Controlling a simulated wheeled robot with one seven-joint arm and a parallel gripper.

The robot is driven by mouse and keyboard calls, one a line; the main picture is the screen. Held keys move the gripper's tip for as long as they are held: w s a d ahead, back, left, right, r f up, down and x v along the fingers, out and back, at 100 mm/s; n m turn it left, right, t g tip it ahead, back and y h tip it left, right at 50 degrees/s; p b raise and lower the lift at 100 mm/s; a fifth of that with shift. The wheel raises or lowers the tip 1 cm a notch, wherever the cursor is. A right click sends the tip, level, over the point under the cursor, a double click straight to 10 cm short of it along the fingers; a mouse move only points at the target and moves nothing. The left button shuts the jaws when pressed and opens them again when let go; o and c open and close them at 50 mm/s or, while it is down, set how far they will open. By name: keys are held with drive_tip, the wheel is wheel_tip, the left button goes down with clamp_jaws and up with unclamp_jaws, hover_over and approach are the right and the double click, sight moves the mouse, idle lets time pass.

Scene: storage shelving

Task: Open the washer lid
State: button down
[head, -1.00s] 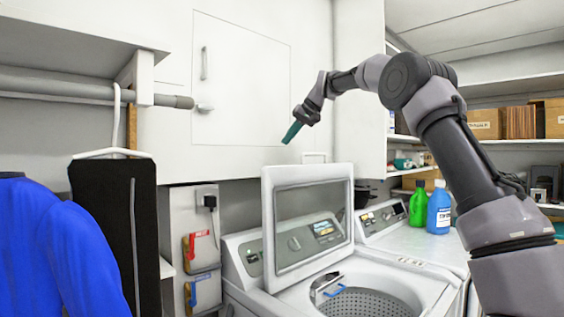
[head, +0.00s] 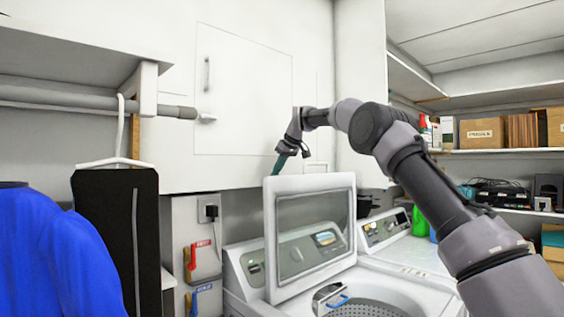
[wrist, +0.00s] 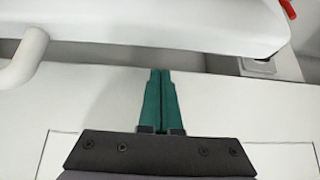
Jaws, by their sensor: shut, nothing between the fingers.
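The washer lid (head: 268,239) is a white frame with a glass pane, and it stands raised, nearly upright, at the back of the washer (head: 250,296). The drum opening (head: 368,308) shows below it. My gripper (head: 277,172) is by the top edge of the lid in the head view; whether it touches the lid cannot be told. In the wrist view my gripper's green fingers (wrist: 155,72) are together with nothing between them. A white edge crosses the top of the wrist view, just beyond the fingertips.
White cabinets (head: 243,90) are behind my gripper. A second appliance (head: 385,228) stands right of the washer, with a green bottle (head: 419,220) on it. Shelves with boxes (head: 482,132) are at right. A blue garment (head: 50,255) hangs at left.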

drive_tip(key=s+d, duration=0.3)
drive_tip(key=shift+r, duration=0.3)
drive_tip(key=shift+s+d, duration=0.1)
drive_tip(key=shift+d, duration=0.15)
drive_tip(key=s+d+f, duration=0.1)
drive_tip(key=s+d, duration=0.8)
drive_tip(key=s, duration=0.1)
drive_tip(key=shift+d+f+t+y, duration=0.25)
drive_tip(key=shift+d+t+y, duration=0.1)
drive_tip(key=shift+t+y, duration=0.05)
